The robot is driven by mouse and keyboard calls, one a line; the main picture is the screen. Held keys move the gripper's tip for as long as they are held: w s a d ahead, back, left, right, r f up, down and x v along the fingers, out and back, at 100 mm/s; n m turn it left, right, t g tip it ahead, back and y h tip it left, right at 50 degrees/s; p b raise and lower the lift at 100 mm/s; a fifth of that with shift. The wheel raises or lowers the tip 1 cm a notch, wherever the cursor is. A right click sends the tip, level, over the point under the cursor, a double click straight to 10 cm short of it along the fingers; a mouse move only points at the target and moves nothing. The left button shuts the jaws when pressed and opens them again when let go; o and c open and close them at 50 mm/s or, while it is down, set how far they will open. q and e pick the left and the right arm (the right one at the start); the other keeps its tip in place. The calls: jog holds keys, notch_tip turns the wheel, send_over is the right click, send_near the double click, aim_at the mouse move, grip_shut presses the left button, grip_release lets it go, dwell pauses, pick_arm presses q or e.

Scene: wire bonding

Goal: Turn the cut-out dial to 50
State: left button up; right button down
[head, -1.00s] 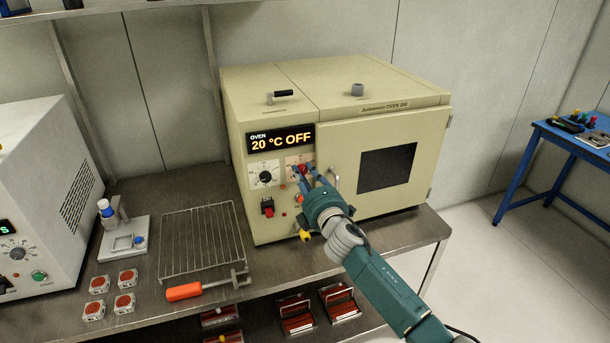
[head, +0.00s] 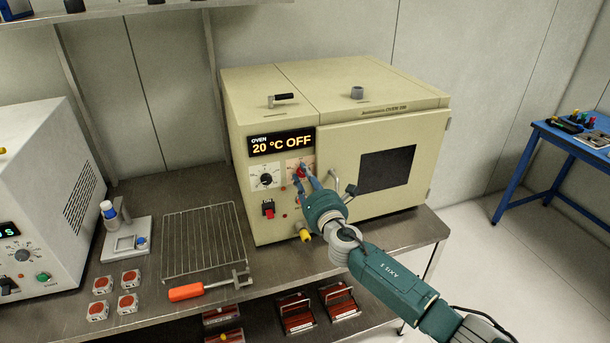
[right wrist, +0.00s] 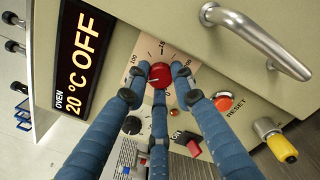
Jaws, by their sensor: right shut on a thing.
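The cut-out dial is a red knob (right wrist: 160,74) on a pale scale plate on the oven front. It also shows small in the head view (head: 301,170), below the right end of the oven display (head: 282,142), which reads 20 °C OFF. My right gripper (right wrist: 160,80) is shut on the red knob, with its blue fingers around it; it also shows in the head view (head: 304,179). Scale marks and a 100 show beside the knob, but its exact setting is not readable. My left gripper is in neither view.
A black knob (head: 265,180) and a red switch (head: 268,208) sit left of the dial. A RESET button (right wrist: 223,102), a yellow-tipped fitting (right wrist: 277,140) and the door handle (right wrist: 257,38) are close to my fingers. A wire rack (head: 205,240) lies on the bench.

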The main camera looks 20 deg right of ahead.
jog(key=n, duration=0.1)
jog(key=n+p, duration=0.1)
jog(key=n, duration=0.3)
jog(key=shift+s+a+f+p, duration=0.1)
jog(key=shift+f+p, duration=0.2)
jog(key=shift+n, duration=0.4)
jog(key=shift+f, duration=0.2)
jog(key=c, duration=1.5)
grip_release()
jog(key=shift+r, duration=0.1)
jog(key=shift+o, duration=0.2)
jog(key=shift+r, duration=0.15)
